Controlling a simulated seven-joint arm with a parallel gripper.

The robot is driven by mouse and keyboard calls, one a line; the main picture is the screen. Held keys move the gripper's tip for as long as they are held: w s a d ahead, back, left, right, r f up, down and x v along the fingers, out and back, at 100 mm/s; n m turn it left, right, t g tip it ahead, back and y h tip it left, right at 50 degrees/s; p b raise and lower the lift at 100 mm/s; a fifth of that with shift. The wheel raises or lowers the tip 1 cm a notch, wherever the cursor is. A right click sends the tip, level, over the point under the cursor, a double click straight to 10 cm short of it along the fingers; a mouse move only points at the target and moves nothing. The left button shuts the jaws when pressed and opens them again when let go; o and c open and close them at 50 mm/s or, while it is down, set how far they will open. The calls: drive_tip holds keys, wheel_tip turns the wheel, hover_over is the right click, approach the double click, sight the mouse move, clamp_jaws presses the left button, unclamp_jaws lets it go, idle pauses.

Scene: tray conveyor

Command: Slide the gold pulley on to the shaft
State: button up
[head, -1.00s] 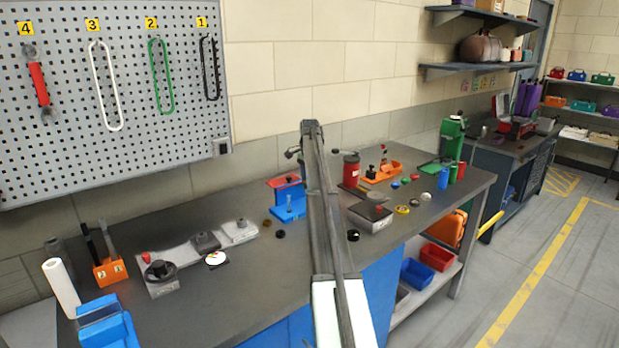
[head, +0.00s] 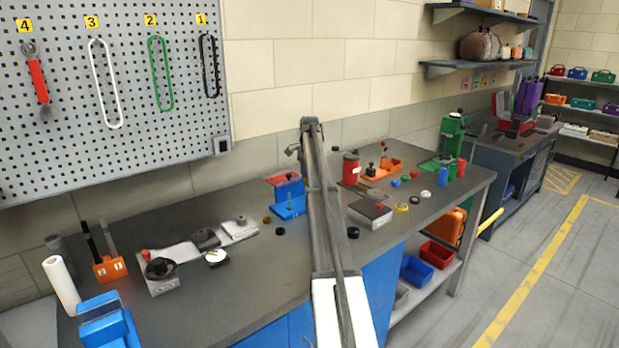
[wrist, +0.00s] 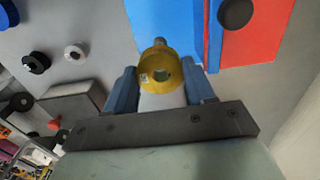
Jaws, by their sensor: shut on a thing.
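A small grey stub, probably the shaft (wrist: 160,41), shows just beyond the pulley's far edge. The pulley appears apart from it, though the gap is hard to judge. The blue stand (wrist: 165,15) lies behind. In the head view the upright shaft (head: 289,201) stands on the blue stand (head: 285,212), left of my arm. My gripper and the held pulley cannot be made out there.
A red panel (wrist: 265,30) tops the stand. Dark and white round parts (wrist: 74,52) lie beside it. In the head view a grey box (head: 370,212), a yellow ring (head: 402,207) and a red canister (head: 351,168) stand right of my arm.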

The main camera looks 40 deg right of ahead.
drive_tip(key=shift+f, duration=1.2)
idle(0.3)
drive_tip(key=o, duration=1.2)
drive_tip(key=shift+r, duration=0.1)
wheel_tip(320, 180, up, 14)
drive_tip(key=shift+f, duration=0.15)
